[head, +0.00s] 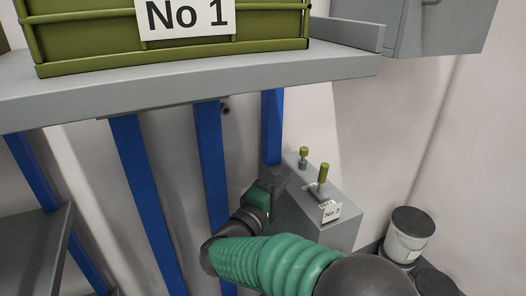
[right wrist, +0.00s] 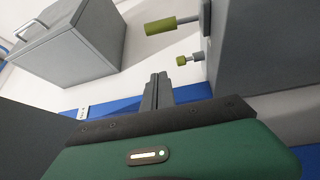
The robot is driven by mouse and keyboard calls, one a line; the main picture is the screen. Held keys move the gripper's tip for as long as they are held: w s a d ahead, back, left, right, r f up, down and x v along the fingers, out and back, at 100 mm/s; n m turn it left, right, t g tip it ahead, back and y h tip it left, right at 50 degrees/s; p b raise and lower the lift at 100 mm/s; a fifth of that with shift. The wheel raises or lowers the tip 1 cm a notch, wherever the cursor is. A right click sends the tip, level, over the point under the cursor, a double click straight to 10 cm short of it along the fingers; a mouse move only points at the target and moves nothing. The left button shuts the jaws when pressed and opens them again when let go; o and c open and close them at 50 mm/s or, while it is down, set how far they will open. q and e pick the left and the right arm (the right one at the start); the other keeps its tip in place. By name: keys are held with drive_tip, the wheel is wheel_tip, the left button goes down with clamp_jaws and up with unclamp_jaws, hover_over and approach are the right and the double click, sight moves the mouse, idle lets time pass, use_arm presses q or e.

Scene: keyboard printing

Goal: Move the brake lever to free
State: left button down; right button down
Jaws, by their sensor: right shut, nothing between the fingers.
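A grey box (head: 345,232) with a "No 3" tag carries two levers with green handles. The larger lever (head: 324,174) stands near the tag, and the smaller lever (head: 303,152) is farther back. Both also show in the right wrist view, the larger lever (right wrist: 172,25) above the smaller lever (right wrist: 187,60). I cannot read which is the brake lever. My right gripper (head: 283,180) is beside the box's left edge, apart from both handles. In the right wrist view its fingers (right wrist: 159,78) are together and empty. My left gripper is out of view.
A grey shelf (head: 190,86) bearing a green "No 1" crate (head: 90,30) overhangs on blue posts (head: 210,160) left of the box. A white bucket (head: 405,238) stands right of it. A grey cabinet (head: 437,25) hangs at upper right.

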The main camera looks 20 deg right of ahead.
sight(322, 177)
drive_tip(key=shift+m+g, duration=0.3)
drive_tip(key=shift+g, duration=0.2)
drive_tip(key=x, duration=0.3)
drive_tip(key=f+x, duration=0.1)
drive_tip(key=x, duration=0.5)
drive_tip(key=shift+w+d+f, duration=0.1)
drive_tip(key=shift+d+f, duration=0.2)
drive_tip(key=shift+f, duration=0.05)
drive_tip(key=s, duration=0.3)
drive_tip(key=shift+s+d+f, duration=0.1)
drive_tip(key=shift+s+d, duration=0.25)
drive_tip(key=shift+s, duration=0.25)
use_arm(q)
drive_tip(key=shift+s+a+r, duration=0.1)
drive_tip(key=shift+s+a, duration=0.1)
use_arm(e)
drive_tip(key=shift+w, duration=0.1)
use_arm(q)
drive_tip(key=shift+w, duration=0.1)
use_arm(e)
drive_tip(key=shift+f, duration=0.1)
